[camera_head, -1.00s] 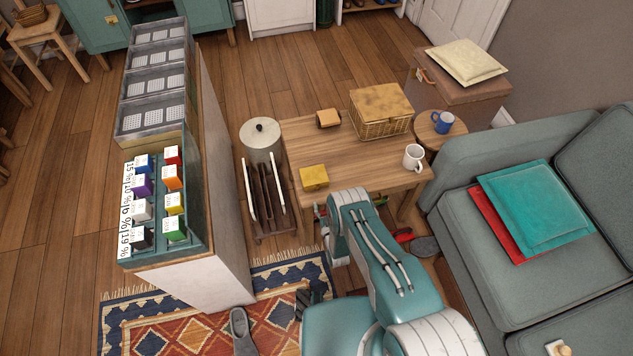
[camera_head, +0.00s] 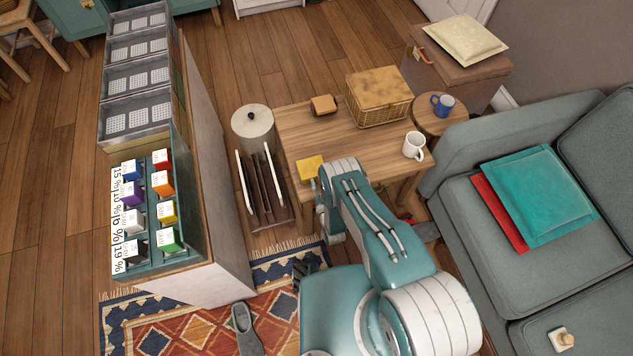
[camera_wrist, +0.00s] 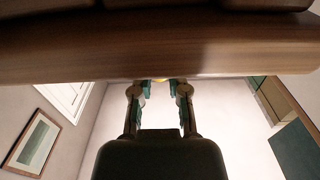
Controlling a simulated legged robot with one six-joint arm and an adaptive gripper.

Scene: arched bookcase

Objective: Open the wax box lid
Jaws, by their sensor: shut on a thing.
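The wax box, which I take to be the small yellow box (camera_head: 309,167), sits at the near left corner of the wooden table (camera_head: 312,135). My arm covers its right side in the head view, and my gripper is hidden there. In the wrist view my gripper (camera_wrist: 160,86) points up toward the table's edge (camera_wrist: 165,58). Its two fingers stand apart with a sliver of yellow (camera_wrist: 162,81) between the tips, so it appears shut on the wax box. Whether it holds the lid or the body, and whether the lid is raised, I cannot tell.
A wicker basket (camera_head: 380,107), a small brown block (camera_head: 323,105) and a white mug (camera_head: 414,146) stand on the table. A rack (camera_head: 263,195) stands at its left. A grey sofa (camera_head: 470,215) is on the right, a tall shelf unit (camera_head: 215,215) on the left.

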